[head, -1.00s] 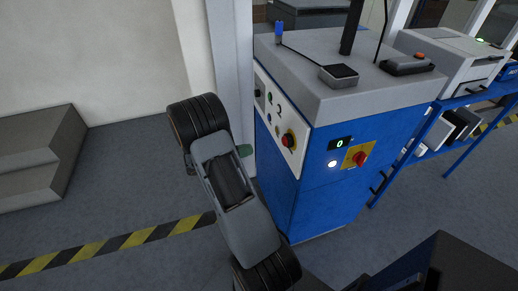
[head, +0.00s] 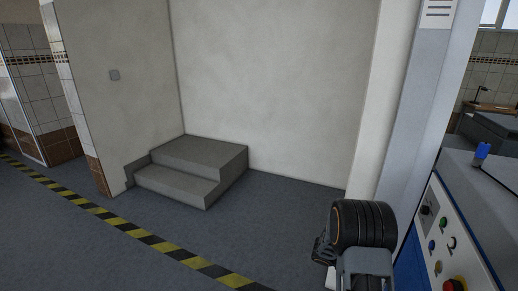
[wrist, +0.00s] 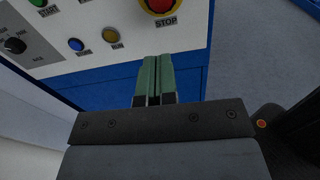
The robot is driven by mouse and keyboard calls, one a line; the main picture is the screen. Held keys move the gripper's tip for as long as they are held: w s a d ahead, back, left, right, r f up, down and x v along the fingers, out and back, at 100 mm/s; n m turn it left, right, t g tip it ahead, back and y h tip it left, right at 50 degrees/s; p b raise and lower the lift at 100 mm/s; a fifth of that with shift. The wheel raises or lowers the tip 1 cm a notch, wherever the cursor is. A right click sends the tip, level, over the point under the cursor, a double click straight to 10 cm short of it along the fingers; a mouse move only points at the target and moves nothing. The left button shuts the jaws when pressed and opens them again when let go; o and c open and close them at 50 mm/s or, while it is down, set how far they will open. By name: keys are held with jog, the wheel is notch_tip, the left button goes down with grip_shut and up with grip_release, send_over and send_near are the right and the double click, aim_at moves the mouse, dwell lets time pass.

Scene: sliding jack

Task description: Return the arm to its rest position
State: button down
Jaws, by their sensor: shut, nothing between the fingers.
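My gripper (wrist: 152,78) shows in the wrist view with its two green fingers together, shut and empty. It is in front of the blue and white machine (wrist: 110,90), just below the red STOP button (wrist: 160,5). Whether the fingertips touch the machine I cannot tell. In the head view part of my arm (head: 362,240) shows at the bottom right, beside the machine (head: 475,225); the gripper itself is not in that view.
The control panel (head: 440,235) carries coloured buttons and a knob. A pale pillar (head: 425,100) stands beside the machine. Grey steps (head: 195,165) stand against the wall. A yellow-black floor stripe (head: 130,230) crosses open floor at left.

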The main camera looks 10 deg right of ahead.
jog(key=s+a+f+m+t+y, duration=0.25)
jog(key=s+a+m+y, duration=0.25)
jog(key=a+m+y, duration=0.35)
jog(key=a+r+m+t+y, duration=0.1)
jog(key=a+r+t+y, duration=0.2)
jog(key=a, duration=0.6)
jog(key=a+r+m+t+y, duration=0.1)
jog(key=a+r+t+y, duration=0.2)
jog(key=a+r+t, duration=0.4)
notch_tip(320, 180, up, 3)
jog(key=shift+s+a+r+t, duration=0.1)
jog(key=shift+s+a+t, duration=0.3)
jog(key=shift+a, duration=0.55)
jog(key=shift+d+m+y, duration=0.15)
jog(key=shift+m+y, duration=0.1)
jog(key=shift+m, duration=0.1)
